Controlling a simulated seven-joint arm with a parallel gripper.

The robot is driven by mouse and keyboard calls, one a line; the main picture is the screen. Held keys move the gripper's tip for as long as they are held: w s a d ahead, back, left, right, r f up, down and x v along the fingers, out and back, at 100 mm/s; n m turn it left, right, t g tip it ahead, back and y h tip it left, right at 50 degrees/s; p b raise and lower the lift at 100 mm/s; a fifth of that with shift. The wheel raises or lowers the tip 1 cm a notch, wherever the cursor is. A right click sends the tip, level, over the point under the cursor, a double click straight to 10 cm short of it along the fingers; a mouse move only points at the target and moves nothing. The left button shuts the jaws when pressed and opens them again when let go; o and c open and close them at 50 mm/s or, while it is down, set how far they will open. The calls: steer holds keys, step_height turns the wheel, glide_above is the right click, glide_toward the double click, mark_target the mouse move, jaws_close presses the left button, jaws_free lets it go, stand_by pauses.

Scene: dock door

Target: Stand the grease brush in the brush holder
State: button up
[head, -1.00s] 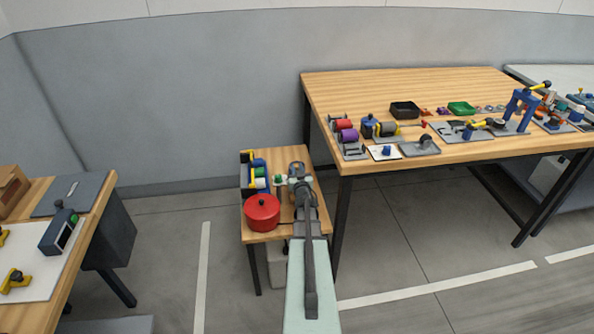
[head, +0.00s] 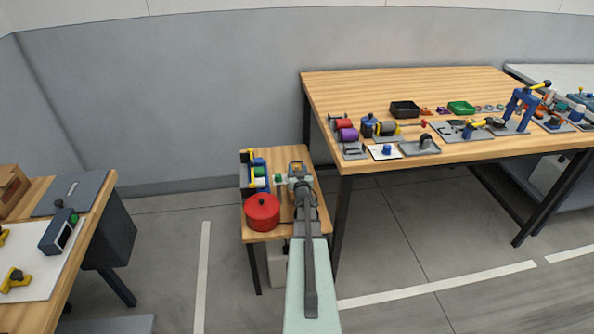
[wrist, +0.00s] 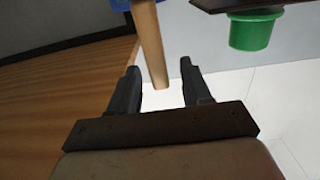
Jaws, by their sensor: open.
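In the wrist view a tan wooden handle (wrist: 149,45), which looks like the grease brush's, points down from a blue part (wrist: 121,4) at the top edge. Its tip shows between the fingertips of my gripper (wrist: 158,70). The jaws are open, with a gap on each side of the handle. I cannot tell how far beyond the fingers it lies. The brush's bristles are not visible. In the head view my gripper is over the small wooden table (head: 262,237), largely hidden by my arm. I cannot clearly make out the brush holder.
A green cup-shaped thing (wrist: 252,31) shows below a dark edge in the wrist view. On the small table are a red pot (head: 262,212) and a blue and yellow rack (head: 248,168). A large workbench (head: 450,85) with many tools stands at the right.

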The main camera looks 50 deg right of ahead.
steer(key=v, duration=1.2)
steer(key=shift+w, duration=0.1)
